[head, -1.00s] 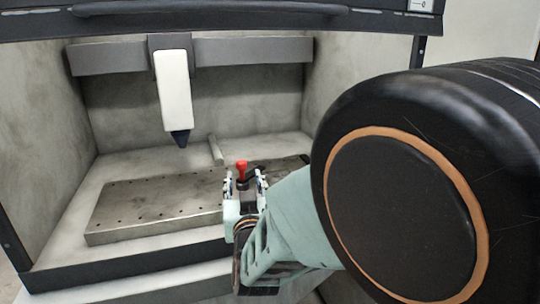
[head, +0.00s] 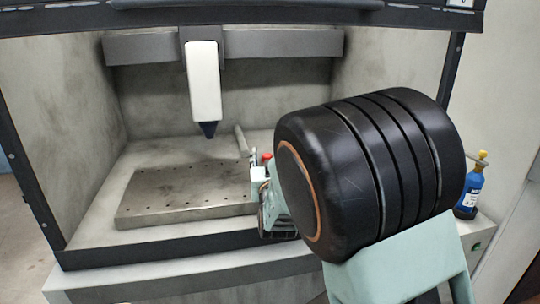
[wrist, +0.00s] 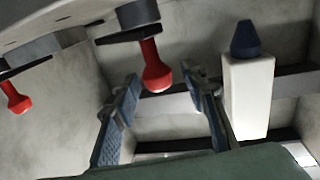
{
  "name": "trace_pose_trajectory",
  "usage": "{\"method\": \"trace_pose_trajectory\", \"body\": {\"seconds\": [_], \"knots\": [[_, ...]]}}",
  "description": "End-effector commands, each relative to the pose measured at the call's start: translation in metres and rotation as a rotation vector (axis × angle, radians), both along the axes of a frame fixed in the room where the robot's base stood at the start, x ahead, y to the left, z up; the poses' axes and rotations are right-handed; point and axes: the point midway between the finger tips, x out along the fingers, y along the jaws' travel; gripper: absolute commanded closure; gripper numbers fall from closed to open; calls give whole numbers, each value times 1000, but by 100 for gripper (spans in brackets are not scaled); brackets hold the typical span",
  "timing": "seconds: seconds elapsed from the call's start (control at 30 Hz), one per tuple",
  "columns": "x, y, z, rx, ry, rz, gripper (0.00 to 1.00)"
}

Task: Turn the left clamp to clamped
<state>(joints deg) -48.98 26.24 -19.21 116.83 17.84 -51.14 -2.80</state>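A clamp's red handle (wrist: 157,70) hangs from a dark bar and round grey base in the wrist view, which looks upside down. My gripper (wrist: 160,76) is open, with one finger on each side of the handle's end and a gap visible on both sides. A second red handle (wrist: 15,98) is at the left edge of the wrist view, outside the fingers.
A perforated metal plate (head: 180,192) lies on the enclosure floor, its left part bare. A white spindle-like unit (head: 203,82) with a dark blue tip hangs above it from a grey rail (head: 270,44). A blue bottle (head: 470,190) stands outside at the right.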

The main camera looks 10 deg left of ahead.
Motion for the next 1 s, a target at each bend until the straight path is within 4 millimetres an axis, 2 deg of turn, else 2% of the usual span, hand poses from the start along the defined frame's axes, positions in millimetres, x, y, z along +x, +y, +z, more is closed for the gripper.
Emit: {"method": "trace_pose_trajectory", "body": {"seconds": [0.23,0.6,1.0], "knots": [[1,0,0,0,0,0,60],[0,0,0,0,0,0,100],[-2,6,0,1,1,1,100]]}}
